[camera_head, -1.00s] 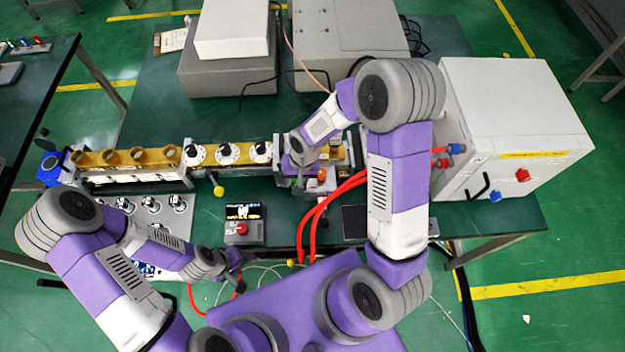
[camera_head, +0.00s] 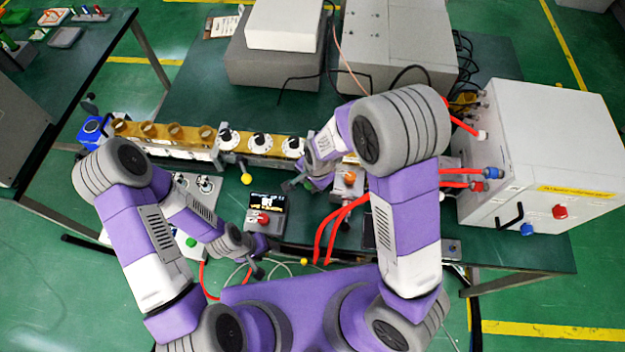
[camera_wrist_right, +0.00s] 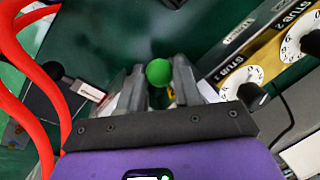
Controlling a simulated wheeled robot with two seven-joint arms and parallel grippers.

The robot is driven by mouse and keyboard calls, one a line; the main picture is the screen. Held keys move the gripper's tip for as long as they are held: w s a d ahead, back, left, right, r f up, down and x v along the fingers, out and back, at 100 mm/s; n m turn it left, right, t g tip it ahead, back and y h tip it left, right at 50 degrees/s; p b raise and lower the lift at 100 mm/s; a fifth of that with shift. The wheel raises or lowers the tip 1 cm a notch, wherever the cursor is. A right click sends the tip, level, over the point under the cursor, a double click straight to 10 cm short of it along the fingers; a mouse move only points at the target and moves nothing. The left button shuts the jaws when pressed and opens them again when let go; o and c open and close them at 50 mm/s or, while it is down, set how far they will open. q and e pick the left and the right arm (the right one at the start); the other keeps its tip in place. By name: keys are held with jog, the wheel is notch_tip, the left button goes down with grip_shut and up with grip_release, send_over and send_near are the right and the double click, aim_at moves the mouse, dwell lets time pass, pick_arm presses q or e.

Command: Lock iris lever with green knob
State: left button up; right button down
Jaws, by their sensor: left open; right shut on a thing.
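The green knob (camera_wrist_right: 158,72) sits between the two fingers of my right gripper (camera_wrist_right: 160,85) in the right wrist view. The fingers are shut on it. The lever under the knob is hidden by the gripper. My left gripper (camera_head: 257,266) is open and empty, low in front of the table edge by the display box.
White stub dials (camera_head: 261,143) line the waveguide close to my right gripper. A yellow-knobbed lever (camera_head: 246,178) sticks out in front of them. A display box (camera_head: 266,213) stands below. Red hoses (camera_head: 332,228) run right of it, and a white cabinet (camera_head: 540,150) stands at right.

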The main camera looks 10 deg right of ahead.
dwell(0.4)
jog(key=c, duration=0.8)
grip_release()
jog(key=shift+r, duration=0.1)
jog(key=r, duration=0.2)
jog(key=r+p, duration=0.1)
jog(key=r, duration=0.2)
jog(key=s+r, duration=0.1)
jog(key=r, duration=0.1)
jog(key=shift+d+r+p, duration=0.15)
jog(key=shift+d+p, duration=0.2)
jog(key=shift+d, duration=0.05)
jog(key=shift+s, duration=0.1)
